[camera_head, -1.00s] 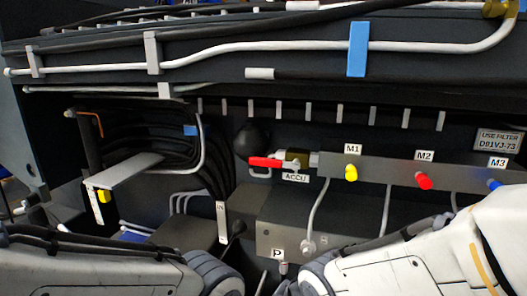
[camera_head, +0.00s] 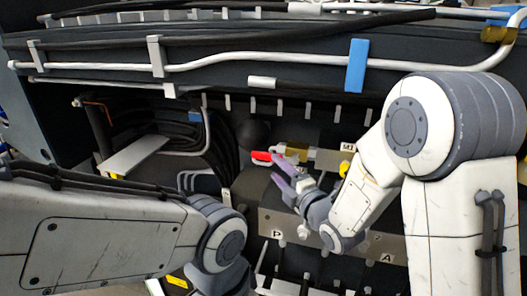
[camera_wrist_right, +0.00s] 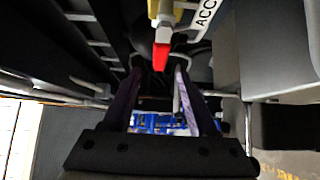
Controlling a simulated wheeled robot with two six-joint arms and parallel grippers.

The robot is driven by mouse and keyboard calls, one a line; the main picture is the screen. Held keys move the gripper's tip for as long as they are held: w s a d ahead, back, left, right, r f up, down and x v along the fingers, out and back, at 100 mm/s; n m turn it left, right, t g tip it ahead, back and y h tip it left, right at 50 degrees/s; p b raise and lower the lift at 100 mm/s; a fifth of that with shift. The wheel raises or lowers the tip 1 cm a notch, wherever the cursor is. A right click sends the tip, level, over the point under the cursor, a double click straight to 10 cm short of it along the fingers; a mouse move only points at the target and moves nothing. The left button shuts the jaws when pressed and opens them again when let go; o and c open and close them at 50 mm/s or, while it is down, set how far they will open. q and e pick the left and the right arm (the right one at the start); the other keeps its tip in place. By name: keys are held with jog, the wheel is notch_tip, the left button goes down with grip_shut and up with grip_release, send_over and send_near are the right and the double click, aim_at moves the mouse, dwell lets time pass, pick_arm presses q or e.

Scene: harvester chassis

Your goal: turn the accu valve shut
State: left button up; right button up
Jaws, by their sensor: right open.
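The accu valve has a red lever handle (camera_head: 262,157) that points left from its brass body (camera_head: 300,154). In the right wrist view the red handle (camera_wrist_right: 161,56) stands just beyond the fingertips, roughly between them in the picture. The white ACCU label (camera_wrist_right: 205,16) shows beside it there; in the head view my right gripper hides it. My right gripper (camera_head: 280,173) is open and empty, its purple fingers just below and right of the handle in the head view. I cannot tell whether a finger touches it. My left arm shows, but its gripper does not.
The grey manifold block (camera_head: 290,222) lies below the valve. The M1 yellow cap (camera_head: 345,168) is partly behind my right arm. A black round part (camera_head: 251,135) and a bundle of black hoses (camera_head: 185,150) are left of the valve.

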aim_at(265, 158)
jog(key=p+x, duration=0.3)
jog(key=x, duration=0.4)
jog(key=shift+a+r, duration=0.1)
jog(key=shift+w+a+p, duration=0.25)
jog(key=shift+w+p, duration=0.05)
jog(key=shift+w, duration=0.2)
grip_shut()
dwell(0.8)
